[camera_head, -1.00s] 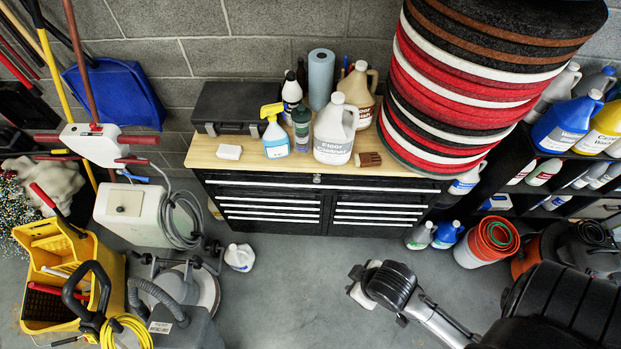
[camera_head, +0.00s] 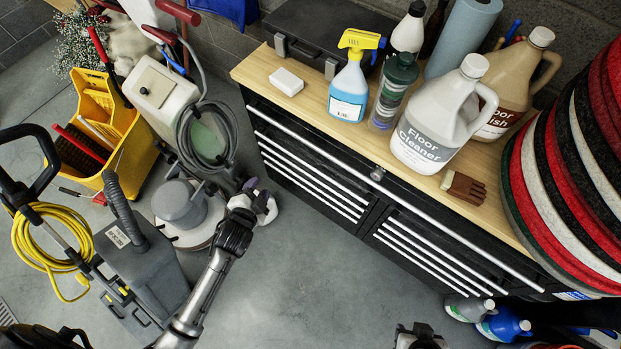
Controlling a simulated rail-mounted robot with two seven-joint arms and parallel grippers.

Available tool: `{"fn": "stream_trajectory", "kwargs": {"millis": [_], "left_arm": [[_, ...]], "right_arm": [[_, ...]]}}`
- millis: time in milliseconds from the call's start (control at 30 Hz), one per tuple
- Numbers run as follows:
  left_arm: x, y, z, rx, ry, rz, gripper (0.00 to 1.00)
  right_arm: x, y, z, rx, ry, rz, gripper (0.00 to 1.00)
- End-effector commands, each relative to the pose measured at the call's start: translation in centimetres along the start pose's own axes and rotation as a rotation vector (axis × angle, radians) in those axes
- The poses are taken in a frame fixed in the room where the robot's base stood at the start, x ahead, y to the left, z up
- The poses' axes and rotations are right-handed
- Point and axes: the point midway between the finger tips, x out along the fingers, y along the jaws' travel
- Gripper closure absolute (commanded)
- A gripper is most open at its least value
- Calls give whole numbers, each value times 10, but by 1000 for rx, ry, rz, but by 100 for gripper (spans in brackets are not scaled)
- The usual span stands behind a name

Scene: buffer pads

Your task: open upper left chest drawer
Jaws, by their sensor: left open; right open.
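The black tool chest (camera_head: 345,213) stands against the wall under a wooden top. A long silver handle bar runs across its wide top front, with two columns of silver-handled drawers below. The upper left drawer (camera_head: 311,169) heads the left column and looks closed, as do the others. My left gripper (camera_head: 246,200) is open and apart from the drawer handles, in front of the chest's left end. My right gripper (camera_head: 418,337) is open at the bottom edge, mostly cut off.
On the wooden top (camera_head: 330,135) stand a spray bottle (camera_head: 350,80), a floor cleaner jug (camera_head: 440,120) and a brush (camera_head: 464,188). A floor machine (camera_head: 185,205) and yellow bucket (camera_head: 105,135) are at the left. Stacked pads (camera_head: 570,180) are at the right.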

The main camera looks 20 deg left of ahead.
Motion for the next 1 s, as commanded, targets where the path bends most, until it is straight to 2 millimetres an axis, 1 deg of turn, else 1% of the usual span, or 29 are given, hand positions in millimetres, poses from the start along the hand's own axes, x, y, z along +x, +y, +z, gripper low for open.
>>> {"fn": "stream_trajectory", "kwargs": {"millis": [33,100,300,400,500,600,733,867,1000], "left_arm": [[24,27,18,50,41,-33,58],[44,43,26,124,101,-81,58],[91,91,46,333,269,-208,58],[109,114,53,424,345,-263,58],[122,133,58,499,413,-310,58],[132,148,61,557,466,-348,58],[139,162,64,609,516,-381,58],[143,169,63,637,544,-401,58],[152,168,57,647,556,-409,58]], "right_arm": [[38,-2,13,0,-2,-1,57],[62,-2,21,0,-3,-1,57],[128,-4,42,0,-2,0,57],[155,-4,50,0,-2,1,57],[178,-5,57,-2,-2,2,57],[195,-4,63,-4,-1,4,57],[209,-4,67,-7,-1,7,57],[216,-4,69,-7,0,8,57],[219,-4,70,-7,0,8,57]]}}
